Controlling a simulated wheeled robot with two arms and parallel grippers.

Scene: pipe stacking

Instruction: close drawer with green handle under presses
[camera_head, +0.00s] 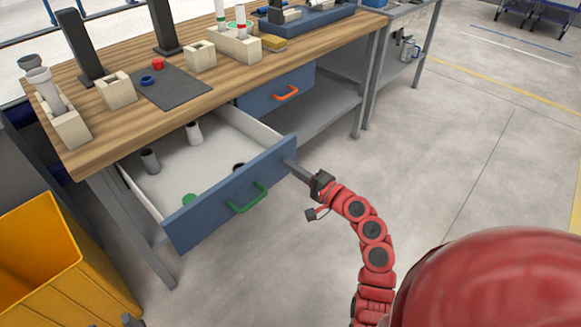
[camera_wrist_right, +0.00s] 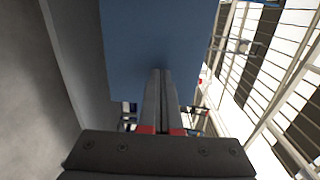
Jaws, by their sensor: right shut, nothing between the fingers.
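The blue-fronted drawer (camera_head: 182,221) with the green handle (camera_head: 248,198) is pulled out from under the wooden workbench. Its white inside shows two grey pipe pieces (camera_head: 150,160) (camera_head: 194,131), a green round piece (camera_head: 190,200) and a dark round piece near the front. My right gripper (camera_head: 289,164) is shut and empty at the right end of the drawer front, beside the handle and apart from it. In the right wrist view its fingers (camera_wrist_right: 160,85) are together, with the blue drawer front (camera_wrist_right: 155,35) close ahead. I cannot tell whether they touch it.
A second blue drawer with an orange handle (camera_head: 286,93) is shut to the right. Black presses (camera_head: 80,45), beige blocks and a dark mat (camera_head: 172,87) stand on the workbench (camera_head: 120,124). A yellow bin (camera_head: 45,255) is at lower left. The floor in front is clear.

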